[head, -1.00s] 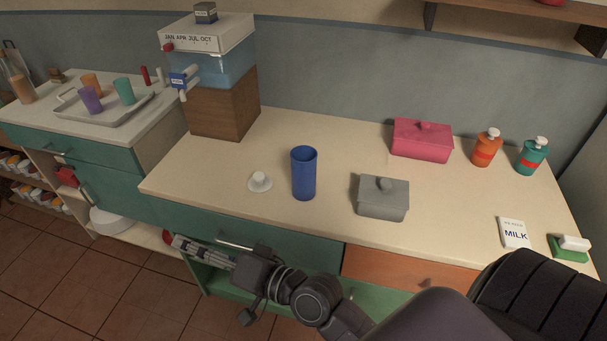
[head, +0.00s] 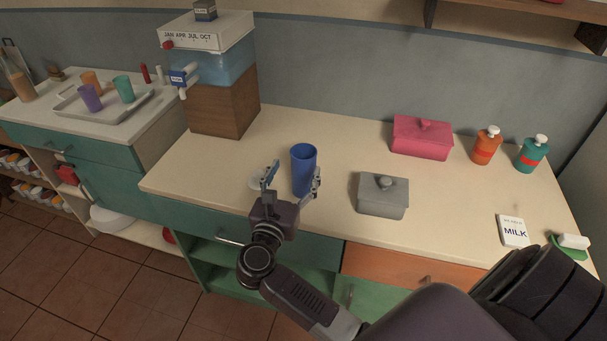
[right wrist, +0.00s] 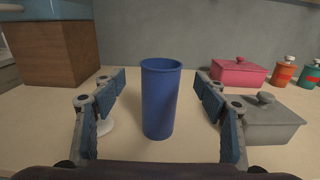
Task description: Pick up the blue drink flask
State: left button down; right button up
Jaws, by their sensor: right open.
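The blue drink flask (head: 304,168) stands upright on the cream counter, an open-topped cylinder. My right gripper (head: 292,176) is open at the counter's front edge, in front of the flask, with its fingers pointing toward it. In the right wrist view the flask (right wrist: 161,100) stands centred between the two spread fingers of the right gripper (right wrist: 163,118), with a gap on both sides. The flask's lower front is partly hidden by a finger in the head view. My left gripper is not in view.
A small white object (head: 256,181) sits left of the flask, partly hidden by a finger. A grey lidded box (head: 382,197) stands to the right, a pink one (head: 421,140) behind it. A wooden-based dispenser (head: 222,106) stands at back left. Counter behind the flask is clear.

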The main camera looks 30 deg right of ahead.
aim_at(300, 161)
jog(key=p+x, duration=0.1)
jog(key=x, duration=0.2)
jog(key=p+x, duration=0.2)
jog(key=x, duration=0.1)
jog(key=shift+w+d+r, duration=0.15)
jog(key=shift+d+r, duration=0.1)
jog(key=shift+d, duration=0.05)
jog(key=shift+w+d+f, duration=0.25)
jog(key=shift+w+d, duration=0.1)
jog(key=shift+d, duration=0.1)
jog(key=c, duration=1.5)
